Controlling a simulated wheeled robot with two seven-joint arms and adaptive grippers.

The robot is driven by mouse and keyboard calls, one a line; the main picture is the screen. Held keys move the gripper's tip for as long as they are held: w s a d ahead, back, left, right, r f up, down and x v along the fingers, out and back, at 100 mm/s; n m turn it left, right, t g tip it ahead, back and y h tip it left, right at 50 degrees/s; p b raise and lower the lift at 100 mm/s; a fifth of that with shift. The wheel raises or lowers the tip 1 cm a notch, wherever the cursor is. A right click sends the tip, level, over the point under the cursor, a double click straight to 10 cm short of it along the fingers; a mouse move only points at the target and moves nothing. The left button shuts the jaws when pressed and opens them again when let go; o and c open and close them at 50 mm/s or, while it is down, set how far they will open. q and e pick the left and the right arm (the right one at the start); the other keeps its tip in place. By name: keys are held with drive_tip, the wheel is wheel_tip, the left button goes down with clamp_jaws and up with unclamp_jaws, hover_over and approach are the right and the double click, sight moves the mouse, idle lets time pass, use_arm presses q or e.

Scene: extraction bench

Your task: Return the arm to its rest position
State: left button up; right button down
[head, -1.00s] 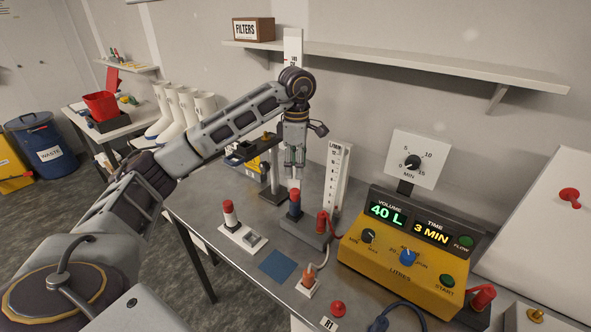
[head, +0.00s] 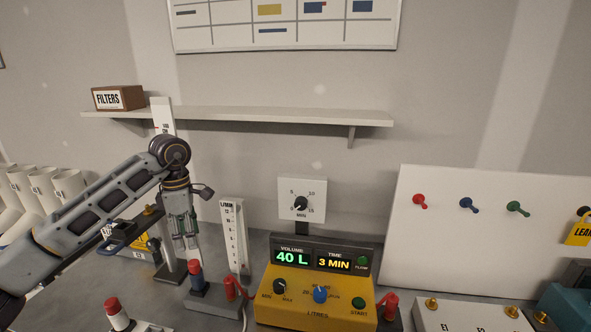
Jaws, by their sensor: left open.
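My left arm comes in from the left, and its gripper (head: 184,246) points down over the bench with its fingers apart. A white scale marked L/MIN (head: 233,235) stands upright just right of the gripper. My right gripper is not in view.
The yellow control box (head: 290,309) reads 40 L and 3 MIN. A timer dial plate (head: 302,199) stands behind it. A wall shelf (head: 270,116) with a FILTERS box (head: 118,97) runs above. A white pegboard (head: 480,253) is at right. A red-topped piece (head: 114,306) is front left.

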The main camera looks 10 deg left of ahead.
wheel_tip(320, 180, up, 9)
drive_tip(key=p, duration=0.9)
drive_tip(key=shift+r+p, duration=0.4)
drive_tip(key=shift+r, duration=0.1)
